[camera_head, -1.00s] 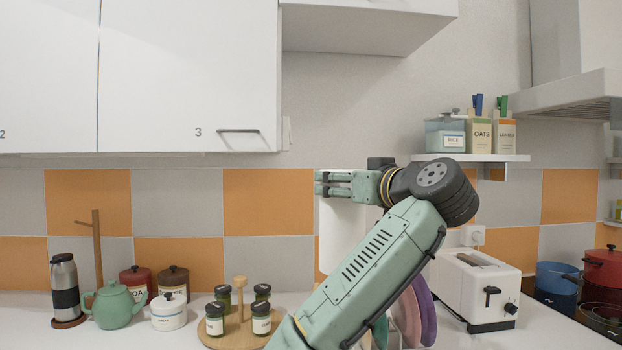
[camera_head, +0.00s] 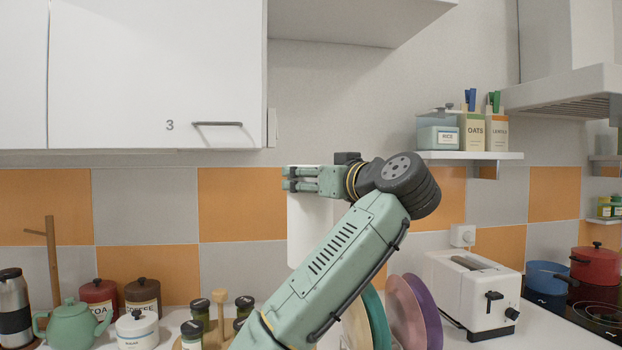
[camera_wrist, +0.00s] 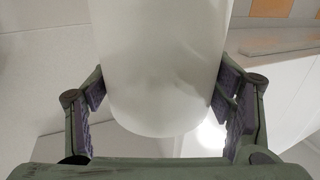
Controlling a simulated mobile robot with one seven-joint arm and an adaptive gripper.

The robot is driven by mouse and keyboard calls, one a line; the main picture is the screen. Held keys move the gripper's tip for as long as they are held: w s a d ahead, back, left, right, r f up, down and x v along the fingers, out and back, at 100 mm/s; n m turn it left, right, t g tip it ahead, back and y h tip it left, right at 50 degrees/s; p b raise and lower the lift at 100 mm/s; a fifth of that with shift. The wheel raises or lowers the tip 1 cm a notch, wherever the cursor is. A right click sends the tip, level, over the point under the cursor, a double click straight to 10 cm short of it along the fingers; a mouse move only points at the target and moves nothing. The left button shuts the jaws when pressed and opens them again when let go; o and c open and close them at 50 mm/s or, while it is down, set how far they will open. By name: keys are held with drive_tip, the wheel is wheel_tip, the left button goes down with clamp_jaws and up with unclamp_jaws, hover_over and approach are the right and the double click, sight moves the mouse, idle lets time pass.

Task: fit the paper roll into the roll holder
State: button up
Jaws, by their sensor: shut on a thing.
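The white paper roll (camera_head: 308,232) hangs upright below my gripper (camera_head: 290,179) in the head view, in front of the tiled wall. My gripper is level, points left, and is shut on the roll's upper part. The roll also fills the upper middle of the wrist view (camera_wrist: 160,75), between the two finger pads of my gripper (camera_wrist: 160,105). Its lower end is partly hidden by my arm in the head view. I cannot pick out the roll holder with certainty in either view.
White wall cabinets (camera_head: 150,70) hang above and left of the roll. On the counter stand a teapot (camera_head: 68,325), canisters, spice jars (camera_head: 244,305), upright plates (camera_head: 405,312) and a toaster (camera_head: 472,292). A shelf with boxes (camera_head: 470,155) is at the right. The air left of the gripper is clear.

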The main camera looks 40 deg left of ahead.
sight(313, 210)
drive_tip(key=shift+f+b, duration=0.15)
drive_tip(key=shift+b, duration=0.15)
wheel_tip(313, 210, down, 6)
drive_tip(key=b, duration=0.5)
drive_tip(key=shift+d+r, duration=0.1)
drive_tip(key=shift+r, duration=0.1)
drive_tip(key=shift+s+f+b, duration=0.1)
drive_tip(key=shift+b, duration=0.55)
idle(1.4)
drive_tip(key=shift+f, duration=0.1)
